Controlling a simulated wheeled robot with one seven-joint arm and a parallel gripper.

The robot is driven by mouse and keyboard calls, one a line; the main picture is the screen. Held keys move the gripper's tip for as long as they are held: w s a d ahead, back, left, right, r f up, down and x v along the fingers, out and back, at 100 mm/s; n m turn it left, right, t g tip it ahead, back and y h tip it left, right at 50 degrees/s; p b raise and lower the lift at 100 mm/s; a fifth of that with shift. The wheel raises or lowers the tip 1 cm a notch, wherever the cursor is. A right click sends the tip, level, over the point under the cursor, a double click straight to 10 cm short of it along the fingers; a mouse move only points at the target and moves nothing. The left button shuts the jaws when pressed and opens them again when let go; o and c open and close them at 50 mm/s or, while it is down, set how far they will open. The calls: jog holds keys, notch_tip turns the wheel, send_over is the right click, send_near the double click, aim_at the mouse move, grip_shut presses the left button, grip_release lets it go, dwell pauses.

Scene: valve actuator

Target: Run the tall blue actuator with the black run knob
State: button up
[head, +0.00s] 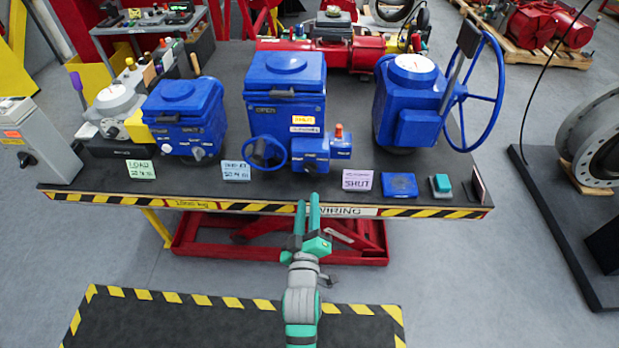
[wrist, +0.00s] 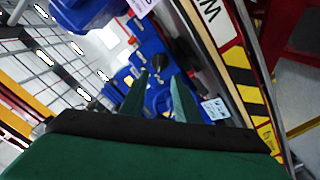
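The tall blue actuator (head: 285,85) stands upright in the middle of the bench. It has an "OPEN" window, an orange-yellow label, a small blue handwheel (head: 264,152) and a lower front box. A small dark knob (head: 311,168) shows at the foot of that box; I cannot tell for sure that it is the run knob. My gripper (head: 307,203) has green fingers, open and empty, at the bench's front edge below this actuator. In the wrist view, the gripper (wrist: 159,76) shows a gap between its fingers, with blue housings and a dark round knob (wrist: 187,60) beyond.
A shorter blue actuator (head: 185,115) stands left and one with a large handwheel (head: 410,100) right. Cards, including a purple "SHUT" card (head: 357,180), a flat blue block (head: 399,185) and a small green-topped switch (head: 440,186) lie along the front. The bench edge (head: 220,207) has hazard stripes.

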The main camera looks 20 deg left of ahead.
aim_at(310, 173)
jog(key=x, duration=1)
jog(key=shift+w, duration=0.15)
grip_shut()
